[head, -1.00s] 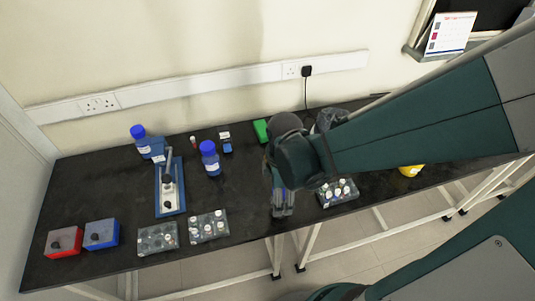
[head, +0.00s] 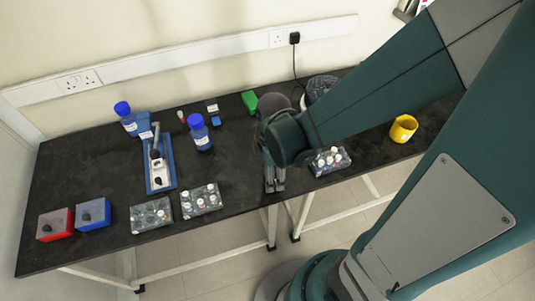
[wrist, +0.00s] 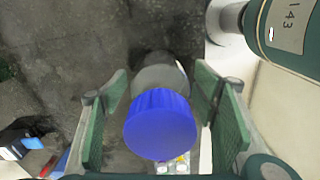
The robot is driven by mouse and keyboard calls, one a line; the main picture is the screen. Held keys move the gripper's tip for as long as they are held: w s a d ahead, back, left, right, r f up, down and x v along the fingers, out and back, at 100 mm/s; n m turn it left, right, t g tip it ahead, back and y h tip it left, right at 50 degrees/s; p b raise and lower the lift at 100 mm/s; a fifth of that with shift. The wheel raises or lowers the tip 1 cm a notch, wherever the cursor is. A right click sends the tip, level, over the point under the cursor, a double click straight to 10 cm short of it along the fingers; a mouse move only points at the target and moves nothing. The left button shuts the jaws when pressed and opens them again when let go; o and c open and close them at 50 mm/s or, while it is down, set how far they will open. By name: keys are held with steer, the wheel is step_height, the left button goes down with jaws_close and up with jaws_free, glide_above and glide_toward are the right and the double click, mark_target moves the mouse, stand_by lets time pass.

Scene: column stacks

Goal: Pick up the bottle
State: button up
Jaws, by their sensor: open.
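A bottle with a ribbed blue cap (wrist: 160,125) and a clear grey body stands between the two green finger pads of my gripper (wrist: 165,100) in the wrist view. The fingers are open, with a visible gap on each side of the cap. In the head view my gripper (head: 274,182) points down near the front edge of the bench, and my arm hides the bottle there. Two other blue-capped bottles stand on the bench to the left, one at the back (head: 127,120) and one nearer the middle (head: 199,134).
Vial racks stand to the right (head: 330,161) and left (head: 201,201) of my gripper on the black bench (head: 95,180). A blue stand (head: 160,165), red box (head: 55,225), blue box (head: 93,214), green item (head: 249,101) and yellow cup (head: 403,128) also stand there.

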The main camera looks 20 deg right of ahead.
steer(key=c, duration=1.3)
steer(key=shift+o, duration=0.2)
steer(key=shift+r, duration=0.15)
steer(key=shift+r+p, duration=1.5)
steer(key=shift+r, duration=3.35)
